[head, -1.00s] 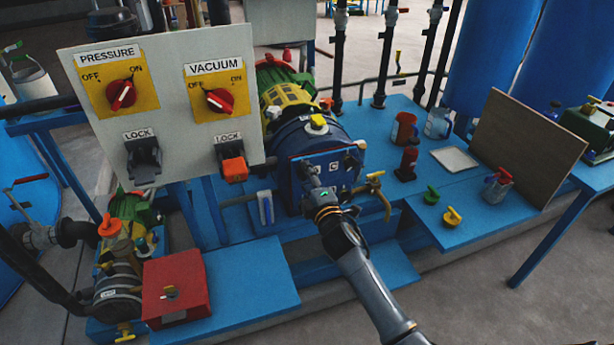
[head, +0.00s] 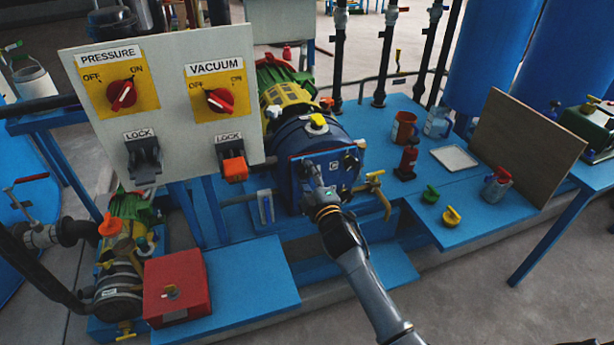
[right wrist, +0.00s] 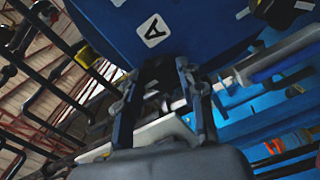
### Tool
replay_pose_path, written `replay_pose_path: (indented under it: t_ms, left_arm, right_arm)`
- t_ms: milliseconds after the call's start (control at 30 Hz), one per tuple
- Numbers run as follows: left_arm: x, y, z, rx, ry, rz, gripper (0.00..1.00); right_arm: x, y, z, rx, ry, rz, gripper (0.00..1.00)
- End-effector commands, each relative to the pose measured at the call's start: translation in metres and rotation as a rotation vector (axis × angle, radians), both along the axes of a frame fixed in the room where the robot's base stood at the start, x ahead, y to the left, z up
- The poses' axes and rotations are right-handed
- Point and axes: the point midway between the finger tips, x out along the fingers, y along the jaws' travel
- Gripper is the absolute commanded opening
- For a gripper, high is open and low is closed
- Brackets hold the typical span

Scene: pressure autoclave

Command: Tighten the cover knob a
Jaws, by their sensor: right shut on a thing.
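The blue autoclave cover (head: 336,174) faces me in the middle of the head view, with a small white C label on its front. In the right wrist view the cover (right wrist: 190,22) fills the top and carries a white A label. My right gripper (head: 311,172) is at the cover's left part. In the right wrist view its two fingers (right wrist: 160,75) are closed on cover knob a, just below the A label. The knob is mostly hidden between the fingers and looks dark. My left gripper is not in view.
A panel (head: 165,110) with red PRESSURE and VACUUM switches stands to the left of the cover. A brass valve handle (head: 380,195) juts out close to the right of my gripper. Green and yellow knobs (head: 451,216) and a brown board (head: 525,145) are farther right.

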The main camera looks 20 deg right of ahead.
Motion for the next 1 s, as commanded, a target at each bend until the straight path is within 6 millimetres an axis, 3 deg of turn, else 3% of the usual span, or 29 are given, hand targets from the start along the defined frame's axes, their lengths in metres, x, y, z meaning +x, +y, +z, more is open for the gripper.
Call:
replay_pose_path:
  t_ms: [33,67,167,567,667,1000]
  left_arm:
    - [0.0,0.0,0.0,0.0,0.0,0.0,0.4]
    - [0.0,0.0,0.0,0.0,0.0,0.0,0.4]
    - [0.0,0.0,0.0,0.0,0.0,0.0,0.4]
    - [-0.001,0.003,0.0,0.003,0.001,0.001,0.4]
    - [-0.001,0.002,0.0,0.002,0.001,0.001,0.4]
    - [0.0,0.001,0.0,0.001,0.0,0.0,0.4]
  right_arm:
    - [0.0,0.0,-0.001,0.001,0.004,-0.001,0.07]
    - [0.0,0.0,-0.001,0.001,0.004,-0.001,0.42]
    - [0.0,0.0,-0.001,0.0,0.003,-0.001,0.61]
    - [-0.005,0.0,-0.001,-0.001,0.001,-0.001,0.61]
    - [-0.017,-0.001,-0.002,-0.001,0.002,0.0,0.61]
    - [-0.088,-0.003,-0.002,0.0,0.003,0.0,0.61]
